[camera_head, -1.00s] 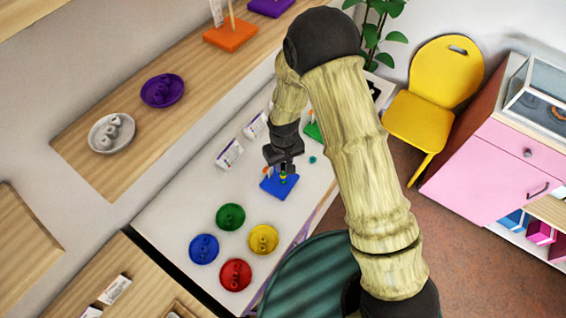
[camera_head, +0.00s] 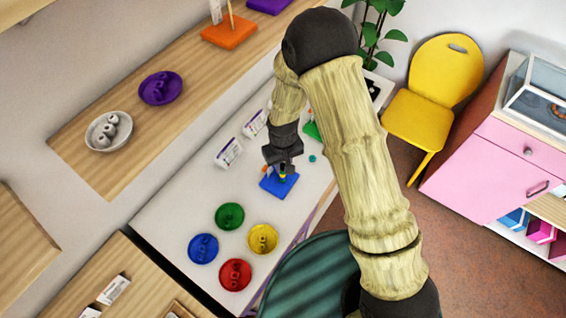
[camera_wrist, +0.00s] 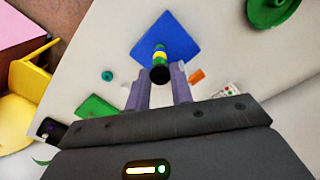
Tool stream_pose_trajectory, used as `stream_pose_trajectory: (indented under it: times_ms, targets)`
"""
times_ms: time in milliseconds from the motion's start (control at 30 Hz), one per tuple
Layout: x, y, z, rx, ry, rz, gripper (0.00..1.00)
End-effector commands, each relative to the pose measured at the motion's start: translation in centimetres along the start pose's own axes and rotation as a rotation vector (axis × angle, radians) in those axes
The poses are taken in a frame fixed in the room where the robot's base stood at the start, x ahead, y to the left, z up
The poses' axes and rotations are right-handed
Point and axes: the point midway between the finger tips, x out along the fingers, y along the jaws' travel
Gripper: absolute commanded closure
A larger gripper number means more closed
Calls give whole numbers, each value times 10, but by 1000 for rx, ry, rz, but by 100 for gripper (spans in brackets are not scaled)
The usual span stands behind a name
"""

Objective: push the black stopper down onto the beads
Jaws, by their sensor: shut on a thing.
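The blue bead board (camera_head: 280,188) lies on the white table, and it also shows in the wrist view (camera_wrist: 180,28). A stack of beads (camera_wrist: 160,54), with yellow, green and blue showing, stands on it. The black stopper (camera_wrist: 160,75) is at the near end of the stack, seen end-on along the post. My gripper (camera_wrist: 158,80) is shut on the stopper, with one finger on each side. In the head view my gripper (camera_head: 283,168) is right above the board and hides the stopper and most of the beads.
Green (camera_head: 230,216), blue (camera_head: 203,249), yellow (camera_head: 263,239) and red (camera_head: 235,275) dishes stand toward the front. A green board (camera_head: 311,131) and a loose teal bead (camera_head: 312,159) lie beyond the blue board. White labelled boxes (camera_head: 228,152) stand to its left.

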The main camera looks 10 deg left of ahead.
Motion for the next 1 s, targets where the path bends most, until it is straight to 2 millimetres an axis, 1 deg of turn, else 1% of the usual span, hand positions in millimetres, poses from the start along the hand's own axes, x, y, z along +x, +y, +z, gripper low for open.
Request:
stream_pose_trajectory:
  times_ms: [567,1000]
  targets:
    - [0,1,-1,0,-1,0,98]
    - [10,1,-1,0,0,0,98]
